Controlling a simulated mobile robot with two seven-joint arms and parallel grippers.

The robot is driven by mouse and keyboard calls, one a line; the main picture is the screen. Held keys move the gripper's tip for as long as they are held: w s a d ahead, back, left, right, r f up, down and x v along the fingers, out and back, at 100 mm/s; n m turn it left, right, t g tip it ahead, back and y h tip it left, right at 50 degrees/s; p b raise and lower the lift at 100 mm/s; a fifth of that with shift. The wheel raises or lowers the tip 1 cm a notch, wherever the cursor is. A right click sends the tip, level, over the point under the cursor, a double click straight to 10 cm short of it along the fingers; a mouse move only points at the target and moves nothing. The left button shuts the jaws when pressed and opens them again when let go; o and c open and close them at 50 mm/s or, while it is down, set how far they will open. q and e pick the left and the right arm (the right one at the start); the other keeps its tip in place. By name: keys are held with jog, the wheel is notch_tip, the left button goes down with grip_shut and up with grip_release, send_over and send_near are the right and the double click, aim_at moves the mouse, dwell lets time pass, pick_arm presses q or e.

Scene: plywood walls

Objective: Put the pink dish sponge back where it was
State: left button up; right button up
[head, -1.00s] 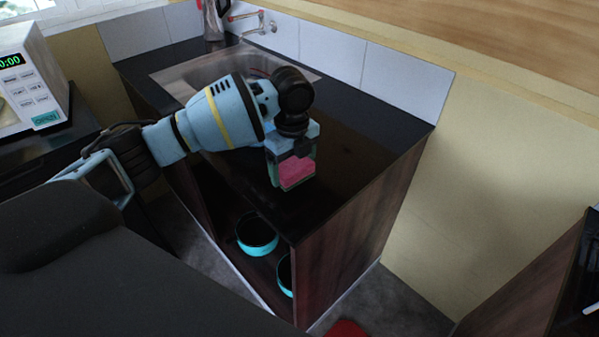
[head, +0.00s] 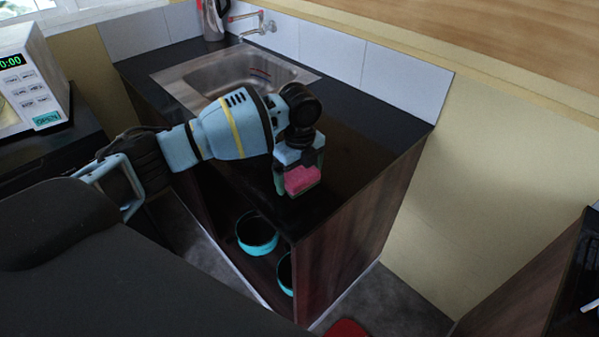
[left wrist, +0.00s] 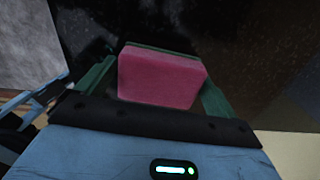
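The pink dish sponge (head: 302,180) is between the fingers of my left gripper (head: 298,183), over the dark countertop near its front right corner. In the left wrist view the sponge (left wrist: 160,80) fills the space between the two green fingers, its pink face toward the camera. The gripper points down at the counter. I cannot tell whether the underside of the sponge touches the countertop. My right gripper is not in view.
The black countertop (head: 365,143) holds a steel sink (head: 215,78), with a tap (head: 250,25) and a kettle (head: 212,18) behind. Teal pots (head: 257,236) stand on the open shelf below. A microwave (head: 30,80) is at left. The counter right of the gripper is clear.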

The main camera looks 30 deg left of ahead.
aim_at(301, 175)
pick_arm(q)
jog(key=shift+o, duration=0.3)
jog(key=r, duration=0.8)
jog(key=shift+s+d, duration=0.25)
jog(key=shift+d, duration=0.05)
jog(key=shift+f, duration=0.1)
